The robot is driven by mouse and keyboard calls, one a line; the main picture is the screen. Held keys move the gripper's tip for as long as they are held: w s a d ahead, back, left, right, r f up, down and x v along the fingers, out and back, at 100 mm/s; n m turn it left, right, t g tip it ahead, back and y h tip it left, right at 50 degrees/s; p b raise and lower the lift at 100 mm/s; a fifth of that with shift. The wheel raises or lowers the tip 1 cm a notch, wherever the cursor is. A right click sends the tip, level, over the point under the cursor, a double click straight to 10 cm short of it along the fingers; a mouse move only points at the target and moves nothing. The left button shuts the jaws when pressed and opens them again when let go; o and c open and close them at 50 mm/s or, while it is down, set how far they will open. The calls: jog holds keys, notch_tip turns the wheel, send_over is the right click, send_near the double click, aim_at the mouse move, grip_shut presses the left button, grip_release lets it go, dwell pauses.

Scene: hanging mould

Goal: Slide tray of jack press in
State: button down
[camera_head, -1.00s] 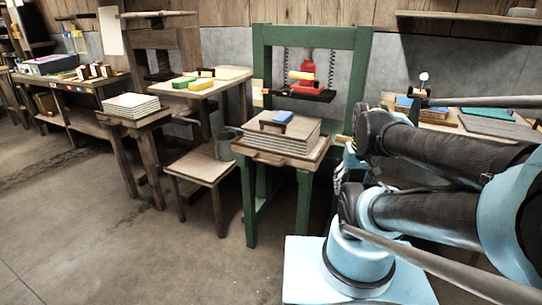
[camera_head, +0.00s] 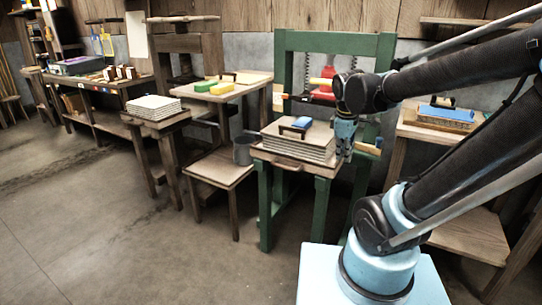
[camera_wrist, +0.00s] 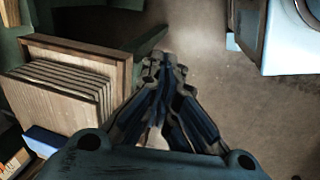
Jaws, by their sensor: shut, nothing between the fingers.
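The jack press is a green frame (camera_head: 283,47) with a red jack (camera_head: 322,82) inside it. Its wooden tray (camera_head: 319,170) sticks out at the front, with a handle on the front edge. My gripper (camera_head: 346,157) points down at the right of the stack. In the wrist view, my gripper (camera_wrist: 166,62) is shut and empty, beside the tray (camera_wrist: 85,50) and stack (camera_wrist: 60,80). I cannot tell whether it touches the tray.
Further left, a small table holds stacked boards (camera_head: 154,107). A wooden bench (camera_head: 470,240) stands to the right, near my base. The floor in front is clear.

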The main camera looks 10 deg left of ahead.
aim_at(270, 153)
jog(key=w+a+f+n+t, duration=0.1)
jog(key=w+a+n, duration=0.3)
jog(key=a+n, duration=0.8)
jog(key=w+a+n+t, duration=0.1)
jog(key=w+a+n, duration=0.45)
jog(key=a, duration=1.25)
jog(key=shift+n+h, duration=0.3)
jog(key=shift+n, duration=0.35)
jog(key=shift+w+d+r+x, duration=0.15)
jog(key=shift+w+x, duration=0.15)
jog(key=shift+x, duration=1.6)
jog(key=shift+w+d+r+x, duration=0.15)
jog(key=shift+w+x, duration=0.15)
jog(key=shift+x, duration=1.55)
jog(key=shift+w+d+r+x, duration=0.2)
jog(key=shift+w+x, duration=0.1)
jog(key=shift+x, duration=1.6)
jog(key=shift+w+a, duration=0.1)
jog(key=shift+w, duration=0.05)
